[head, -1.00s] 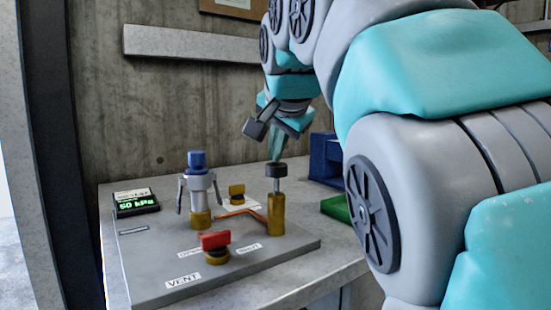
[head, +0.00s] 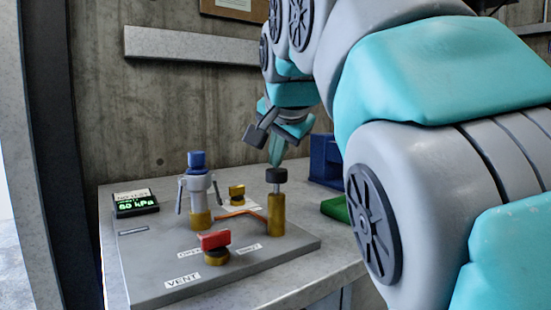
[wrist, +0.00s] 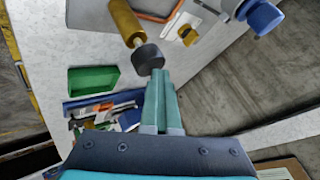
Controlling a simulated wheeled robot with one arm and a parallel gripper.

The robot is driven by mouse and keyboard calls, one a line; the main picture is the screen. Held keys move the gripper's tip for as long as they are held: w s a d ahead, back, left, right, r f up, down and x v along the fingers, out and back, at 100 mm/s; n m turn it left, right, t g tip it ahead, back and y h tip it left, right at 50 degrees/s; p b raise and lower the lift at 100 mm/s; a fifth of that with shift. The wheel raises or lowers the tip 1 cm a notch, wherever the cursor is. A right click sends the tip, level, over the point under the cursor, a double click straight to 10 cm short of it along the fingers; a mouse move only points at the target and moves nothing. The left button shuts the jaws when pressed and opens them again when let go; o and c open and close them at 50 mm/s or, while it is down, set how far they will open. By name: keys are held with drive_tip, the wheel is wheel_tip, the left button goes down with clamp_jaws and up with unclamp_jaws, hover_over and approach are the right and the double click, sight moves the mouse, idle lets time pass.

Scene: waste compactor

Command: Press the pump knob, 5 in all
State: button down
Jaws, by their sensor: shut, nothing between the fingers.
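The pump knob (head: 276,175) is a dark round cap on a thin stem above a brass cylinder (head: 277,216), at the right of the grey panel. A short length of stem shows below the cap. My gripper (head: 276,160) is shut and empty, pointing down, with its teal fingertips at the top of the knob and seemingly touching it. In the wrist view, the fingertips (wrist: 158,74) lie at the edge of the dark knob (wrist: 147,58). The gauge display (head: 136,204) at the panel's left appears to read 60 kPa.
A red vent knob (head: 215,240) sits at the front of the panel. A blue-capped valve (head: 197,162) stands left of the pump. A green tray (head: 335,208) and a blue holder (head: 325,158) are at the right. A concrete wall is behind.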

sight(276, 171)
drive_tip(key=shift+f, duration=0.55)
drive_tip(key=shift+r, duration=0.1)
idle(0.5)
drive_tip(key=shift+r+p, duration=1.7)
drive_tip(key=shift+r, duration=0.6)
drive_tip(key=shift+r, duration=2.45)
